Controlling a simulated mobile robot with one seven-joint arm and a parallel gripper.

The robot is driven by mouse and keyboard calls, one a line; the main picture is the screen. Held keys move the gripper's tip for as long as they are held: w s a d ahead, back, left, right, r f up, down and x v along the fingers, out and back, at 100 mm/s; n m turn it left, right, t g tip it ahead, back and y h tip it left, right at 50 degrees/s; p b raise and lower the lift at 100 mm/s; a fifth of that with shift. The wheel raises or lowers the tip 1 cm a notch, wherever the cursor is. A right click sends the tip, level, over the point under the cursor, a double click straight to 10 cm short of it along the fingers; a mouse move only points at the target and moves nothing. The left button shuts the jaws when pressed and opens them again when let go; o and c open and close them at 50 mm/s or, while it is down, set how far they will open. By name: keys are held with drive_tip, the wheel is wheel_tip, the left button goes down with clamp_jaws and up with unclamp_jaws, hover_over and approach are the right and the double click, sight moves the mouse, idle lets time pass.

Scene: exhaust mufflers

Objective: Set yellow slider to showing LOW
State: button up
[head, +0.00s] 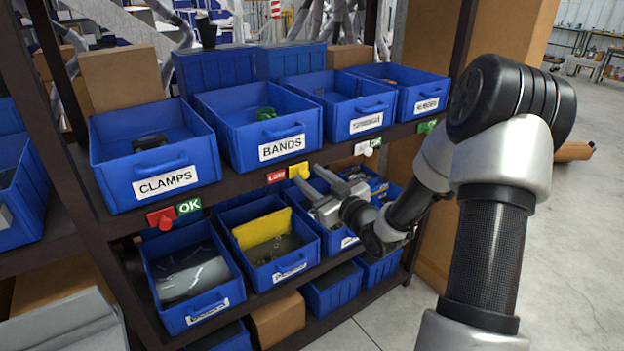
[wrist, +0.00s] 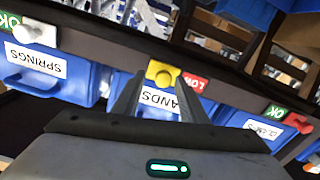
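The yellow slider (head: 298,171) is on the shelf edge under the BANDS bin (head: 283,148). A red LOW label (head: 276,177) shows uncovered directly to its left. In the wrist view, which is upside down, the yellow slider (wrist: 162,73) has the LOW label (wrist: 194,82) on its right. My gripper (head: 309,175) is open, its fingers pointing at the shelf edge. In the wrist view the fingertips of my gripper (wrist: 162,80) lie on either side of the slider. I cannot tell whether they touch it.
A red slider (head: 160,218) with a green OK label (head: 189,206) is under the CLAMPS bin (head: 163,183). A white slider (head: 363,148) is under the SPRINGS bin (head: 365,123). Lower bins (head: 290,272) sit below my gripper. Open floor (head: 570,260) lies at the right.

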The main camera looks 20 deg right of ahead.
drive_tip(key=shift+s, duration=0.1)
drive_tip(key=v, duration=1.7)
drive_tip(key=shift+s, duration=0.15)
